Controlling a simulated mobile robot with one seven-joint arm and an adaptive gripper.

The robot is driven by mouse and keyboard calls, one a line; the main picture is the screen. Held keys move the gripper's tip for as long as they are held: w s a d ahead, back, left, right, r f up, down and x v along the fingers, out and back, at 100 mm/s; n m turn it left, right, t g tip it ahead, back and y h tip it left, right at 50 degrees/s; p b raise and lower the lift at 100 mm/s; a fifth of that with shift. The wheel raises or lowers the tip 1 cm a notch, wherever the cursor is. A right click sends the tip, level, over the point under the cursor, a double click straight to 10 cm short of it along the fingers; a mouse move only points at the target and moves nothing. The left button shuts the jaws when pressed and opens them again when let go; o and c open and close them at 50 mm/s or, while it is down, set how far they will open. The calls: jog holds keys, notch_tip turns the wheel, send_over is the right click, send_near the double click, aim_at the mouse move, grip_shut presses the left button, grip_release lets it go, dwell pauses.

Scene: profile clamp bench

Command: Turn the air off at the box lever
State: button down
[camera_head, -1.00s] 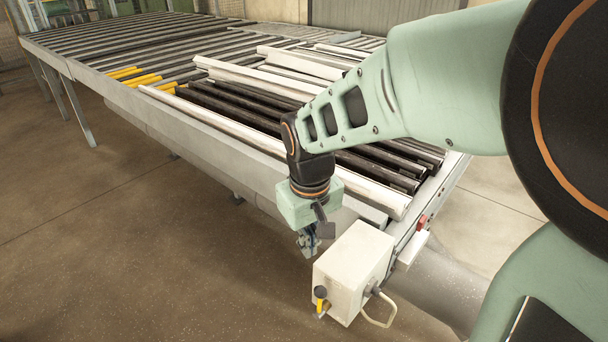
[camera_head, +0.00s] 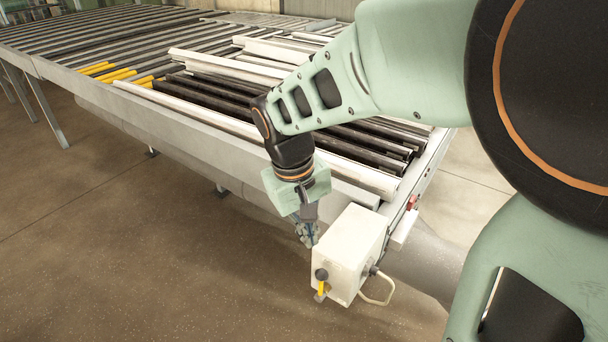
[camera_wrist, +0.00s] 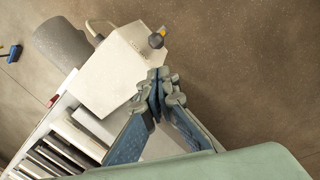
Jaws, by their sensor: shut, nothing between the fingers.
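The white box (camera_head: 349,246) hangs at the near corner of the bench. On its front face sit a dark round knob (camera_head: 321,274) and a yellow lever (camera_head: 321,289) that points downward in the head view. My gripper (camera_head: 309,240) is shut and empty, close to the left of the box and above the lever's height. In the wrist view the box (camera_wrist: 115,65) lies beyond my shut fingertips (camera_wrist: 160,80). The knob (camera_wrist: 156,41) and a bit of the yellow lever (camera_wrist: 162,33) show past the tips, apart from them. Most of the lever is hidden there.
The roller bench (camera_head: 180,125) carries white and black profiles, with yellow pieces (camera_head: 110,72) farther back. A pale cable (camera_head: 378,296) loops from the box's right side. A red part (camera_head: 411,202) sits on the bench end. The floor left of the box is clear.

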jog(key=b, duration=0.7)
send_near(321, 285)
jog(key=w+f, duration=0.4)
jog(key=f, duration=0.1)
jog(key=shift+d, duration=0.1)
jog(key=shift+b, duration=0.3)
